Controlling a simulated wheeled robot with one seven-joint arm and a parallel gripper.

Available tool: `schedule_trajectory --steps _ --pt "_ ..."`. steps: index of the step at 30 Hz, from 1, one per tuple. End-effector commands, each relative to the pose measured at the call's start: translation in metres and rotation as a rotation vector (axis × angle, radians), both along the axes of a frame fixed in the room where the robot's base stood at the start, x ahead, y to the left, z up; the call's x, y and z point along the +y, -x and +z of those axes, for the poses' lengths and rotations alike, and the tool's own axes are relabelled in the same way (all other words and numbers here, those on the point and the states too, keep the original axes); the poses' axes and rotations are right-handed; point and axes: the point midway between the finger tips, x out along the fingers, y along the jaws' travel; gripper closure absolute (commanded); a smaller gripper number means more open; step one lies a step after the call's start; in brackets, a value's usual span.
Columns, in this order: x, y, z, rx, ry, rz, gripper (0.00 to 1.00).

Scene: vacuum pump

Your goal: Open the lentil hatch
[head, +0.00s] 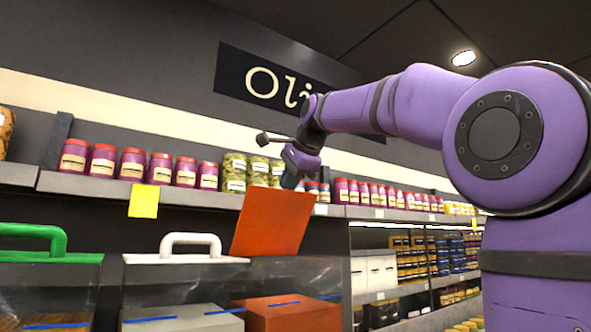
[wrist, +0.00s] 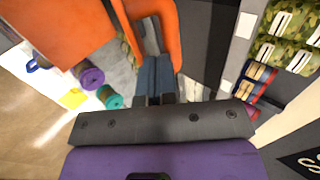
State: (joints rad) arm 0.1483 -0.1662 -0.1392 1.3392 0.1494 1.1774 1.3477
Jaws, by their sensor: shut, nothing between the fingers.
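An orange hatch (head: 272,222) stands tilted up above a clear bin; no readable label tells me whether it is the lentil one. In the wrist view the orange hatch panel (wrist: 55,30) fills the upper left, with an orange handle (wrist: 168,38) curving beside it. My gripper (head: 290,182) is at the upper edge of the hatch, partly hidden behind it. In the wrist view my gripper (wrist: 153,65) is shut and empty, with its fingers close to the handle. I cannot tell whether they touch it.
To the left are a bin lid with a white handle (head: 190,240) and one with a green handle (head: 33,238), both down. A shelf of jars (head: 130,165) runs behind and above the bins. A yellow tag (head: 144,201) hangs from the shelf edge.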

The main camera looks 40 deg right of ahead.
Motion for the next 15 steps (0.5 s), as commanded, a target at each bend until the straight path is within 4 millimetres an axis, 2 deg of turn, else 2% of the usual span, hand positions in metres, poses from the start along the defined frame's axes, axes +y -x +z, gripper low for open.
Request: schedule_trajectory --steps 4,15 --pt "-0.0005 -0.0060 -0.0058 0.000 0.000 0.000 1.00" --pt "-0.0007 -0.0069 -0.0064 0.000 0.000 0.000 1.00"
